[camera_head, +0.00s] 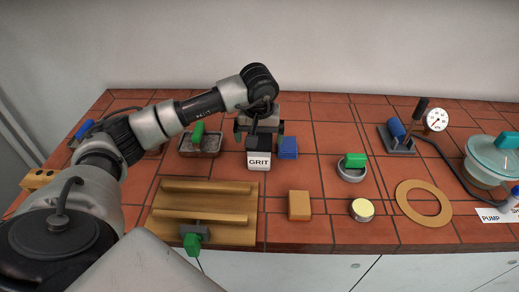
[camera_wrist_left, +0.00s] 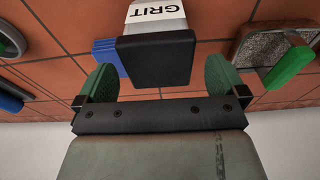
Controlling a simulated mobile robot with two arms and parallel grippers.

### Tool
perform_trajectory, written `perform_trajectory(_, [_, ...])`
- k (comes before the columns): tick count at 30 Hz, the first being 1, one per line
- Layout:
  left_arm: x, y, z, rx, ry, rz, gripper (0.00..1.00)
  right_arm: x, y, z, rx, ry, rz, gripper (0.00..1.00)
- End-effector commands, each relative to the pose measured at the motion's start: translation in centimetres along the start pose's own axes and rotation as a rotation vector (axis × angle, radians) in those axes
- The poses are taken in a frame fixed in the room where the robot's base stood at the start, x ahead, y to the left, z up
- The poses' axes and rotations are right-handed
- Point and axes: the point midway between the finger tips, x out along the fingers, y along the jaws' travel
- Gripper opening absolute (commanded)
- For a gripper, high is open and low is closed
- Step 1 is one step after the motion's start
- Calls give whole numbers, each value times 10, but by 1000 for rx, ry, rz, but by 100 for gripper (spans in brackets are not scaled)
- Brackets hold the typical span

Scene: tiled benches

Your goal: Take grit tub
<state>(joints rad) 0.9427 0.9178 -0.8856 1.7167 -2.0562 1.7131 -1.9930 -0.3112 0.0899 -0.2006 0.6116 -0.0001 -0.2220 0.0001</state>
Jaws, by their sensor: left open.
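The grit tub (camera_head: 259,161) is a small white tub with a black lid and a "GRIT" label, upright on the tiled bench in the head view. In the left wrist view the tub's black lid (camera_wrist_left: 155,62) shows between the two green finger pads. My left gripper (camera_head: 259,126) is open above and behind the tub, its fingers pointing at it. In the wrist view the left gripper (camera_wrist_left: 159,75) has one pad either side of the lid, with visible gaps. My right gripper is not in view.
Blue blocks (camera_head: 288,148) stand close to the tub's right. A tray with a green handle (camera_head: 198,136) is to the left. A wooden board with rails (camera_head: 205,203) and a tan block (camera_head: 299,205) lie in front. Rings and a gauge (camera_head: 437,119) are further right.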

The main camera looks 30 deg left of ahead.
Motion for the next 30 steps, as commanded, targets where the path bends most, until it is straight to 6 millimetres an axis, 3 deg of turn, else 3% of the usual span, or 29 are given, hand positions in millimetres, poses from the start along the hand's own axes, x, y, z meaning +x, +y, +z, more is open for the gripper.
perform_trajectory(4, [21,1,7,0,-6,-2,100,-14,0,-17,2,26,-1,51])
perform_trajectory(9, [40,1,6,0,-3,-1,100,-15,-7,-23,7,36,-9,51])
perform_trajectory(17, [42,1,5,1,-1,1,98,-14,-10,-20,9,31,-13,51])
perform_trajectory(28, [42,1,5,1,-1,1,42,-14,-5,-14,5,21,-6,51])
perform_trajectory(30, [41,1,5,0,0,1,41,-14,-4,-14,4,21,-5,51])
